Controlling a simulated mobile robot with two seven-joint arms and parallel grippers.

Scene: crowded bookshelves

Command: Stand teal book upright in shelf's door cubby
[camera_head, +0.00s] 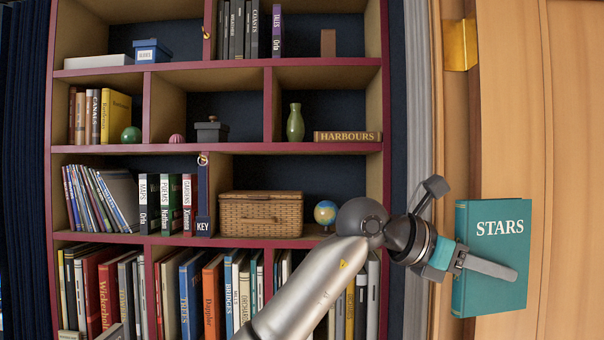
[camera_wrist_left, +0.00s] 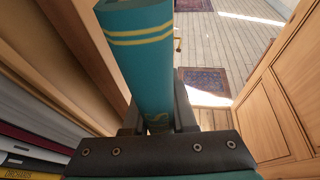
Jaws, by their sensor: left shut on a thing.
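The teal book (camera_head: 495,232), marked STARS, is at the right of the head view, in front of wooden panelling and outside the bookshelf (camera_head: 217,151). My left gripper (camera_head: 508,269) is shut on its lower part, with one finger across the front cover. In the left wrist view the teal book (camera_wrist_left: 150,75) rises from between the fingers, its yellow-striped end towards the camera. The right-hand cubbies hold a green vase (camera_head: 295,122) with a lying HARBOURS book (camera_head: 347,137), and below them a wicker basket (camera_head: 260,214) and a globe (camera_head: 325,212). My right gripper is not in view.
My left arm covers part of the bottom right shelf. The top right cubby has bare room between the TALES book (camera_head: 277,30) and a small brown block (camera_head: 328,42). Wooden panelling (camera_head: 570,120) borders the right.

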